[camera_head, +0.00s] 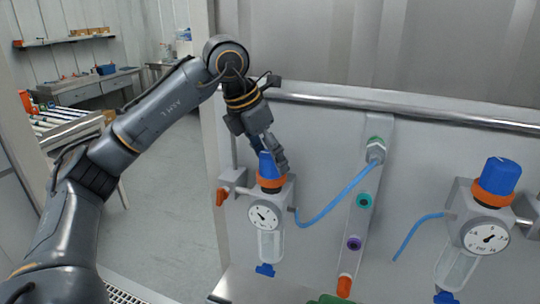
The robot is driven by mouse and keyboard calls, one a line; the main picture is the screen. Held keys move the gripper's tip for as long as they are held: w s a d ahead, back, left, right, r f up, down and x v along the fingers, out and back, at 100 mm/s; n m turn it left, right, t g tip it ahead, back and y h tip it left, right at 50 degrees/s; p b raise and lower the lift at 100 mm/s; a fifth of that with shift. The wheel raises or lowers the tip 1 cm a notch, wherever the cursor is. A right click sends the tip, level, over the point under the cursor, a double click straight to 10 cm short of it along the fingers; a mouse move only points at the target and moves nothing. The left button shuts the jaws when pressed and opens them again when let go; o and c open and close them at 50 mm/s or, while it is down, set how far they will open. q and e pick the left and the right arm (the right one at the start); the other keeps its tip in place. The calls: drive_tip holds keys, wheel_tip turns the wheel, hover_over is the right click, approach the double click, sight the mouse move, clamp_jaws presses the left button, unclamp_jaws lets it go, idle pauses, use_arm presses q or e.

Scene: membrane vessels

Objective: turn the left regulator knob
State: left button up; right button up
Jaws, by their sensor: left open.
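The left regulator (268,215) is mounted on the light grey panel, with a round dial, a clear bowl below and a blue knob (267,166) with an orange collar on top. My left gripper (268,160) comes down from above and is at the blue knob. Its fingers are open, with one beside the knob's right side; the other is partly hidden, and I cannot tell whether they touch the knob. A second regulator (485,232) with a blue knob (497,178) stands at the right. My right gripper is not in view.
A blue hose (335,205) curves from the left regulator up to a fitting (376,150) on a vertical strip with coloured ports. An orange lever (221,196) sits left of the regulator. A metal rail (400,109) runs above. Open floor lies left of the panel.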

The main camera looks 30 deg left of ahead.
use_arm(q)
drive_tip(key=shift+w+f, duration=0.2)
drive_tip(key=shift+f, duration=0.05)
drive_tip(key=shift+s, duration=0.15)
drive_tip(key=c, duration=1.2)
drive_tip(key=shift+o, duration=0.2)
drive_tip(key=shift+m, duration=0.4)
drive_tip(key=shift+m+g+h+p, duration=0.45)
drive_tip(key=shift+m+h, duration=0.15)
drive_tip(key=shift+m, duration=0.8)
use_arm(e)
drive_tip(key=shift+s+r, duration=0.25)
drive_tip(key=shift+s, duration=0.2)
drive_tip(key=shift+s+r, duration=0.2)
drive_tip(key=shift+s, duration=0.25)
use_arm(q)
drive_tip(key=o, duration=1.2)
drive_tip(key=shift+c, duration=0.2)
drive_tip(key=shift+r, duration=0.1)
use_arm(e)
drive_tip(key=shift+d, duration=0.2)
